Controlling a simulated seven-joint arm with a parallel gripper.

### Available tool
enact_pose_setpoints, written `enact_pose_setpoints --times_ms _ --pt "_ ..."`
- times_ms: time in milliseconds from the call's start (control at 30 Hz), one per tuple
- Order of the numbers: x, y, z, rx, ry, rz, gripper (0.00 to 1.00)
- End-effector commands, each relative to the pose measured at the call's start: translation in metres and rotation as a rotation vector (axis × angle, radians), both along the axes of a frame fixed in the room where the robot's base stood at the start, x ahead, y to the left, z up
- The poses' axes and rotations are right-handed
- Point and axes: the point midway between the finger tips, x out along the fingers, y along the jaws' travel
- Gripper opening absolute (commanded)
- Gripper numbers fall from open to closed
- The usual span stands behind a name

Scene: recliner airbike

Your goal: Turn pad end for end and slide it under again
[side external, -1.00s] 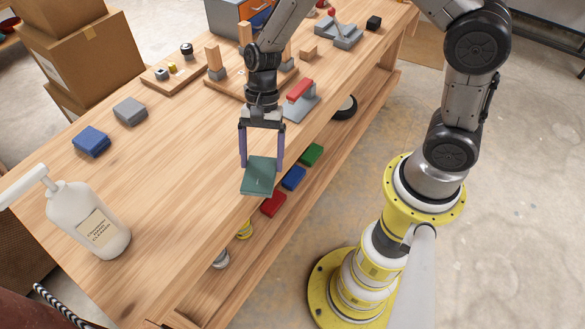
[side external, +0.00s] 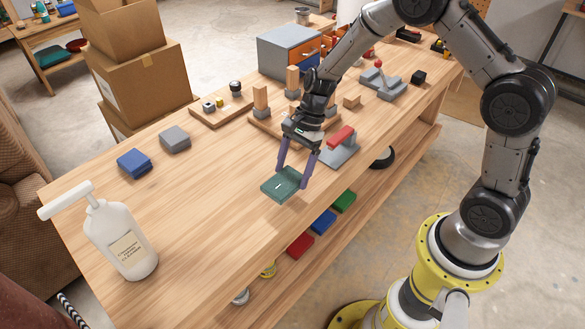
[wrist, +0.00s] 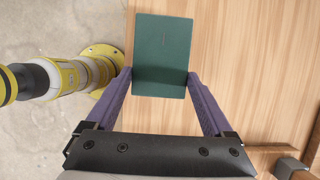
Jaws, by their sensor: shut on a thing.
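The pad is a flat dark green rectangle (side external: 281,185) with a small light mark on its upper face. In the side view it is near the front edge of the bench. My gripper (side external: 293,176) is shut on the pad, with a purple finger at each side. The wrist view shows the pad (wrist: 163,50) reaching out ahead of the fingers (wrist: 160,77). I cannot tell whether the pad touches the bench top. A grey fixture with a red bar (side external: 341,137) stands just behind and right of my gripper.
A wooden board with upright blocks (side external: 260,98) and a grey cabinet (side external: 291,50) stand further back. Blue (side external: 134,163) and grey (side external: 175,139) blocks and a white pump bottle (side external: 122,240) are at left. Red, blue and green pads lie on the lower shelf (side external: 323,222).

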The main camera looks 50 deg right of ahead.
Motion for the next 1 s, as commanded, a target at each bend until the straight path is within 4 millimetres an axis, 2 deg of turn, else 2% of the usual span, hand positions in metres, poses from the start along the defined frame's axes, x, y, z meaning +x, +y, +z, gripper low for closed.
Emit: enact_pose_setpoints --times_ms 400,1000 --pt "0.0 0.0 -0.032 0.0 0.001 0.001 0.2" --pt "0.0 0.0 -0.039 -0.001 -0.001 0.001 0.2"
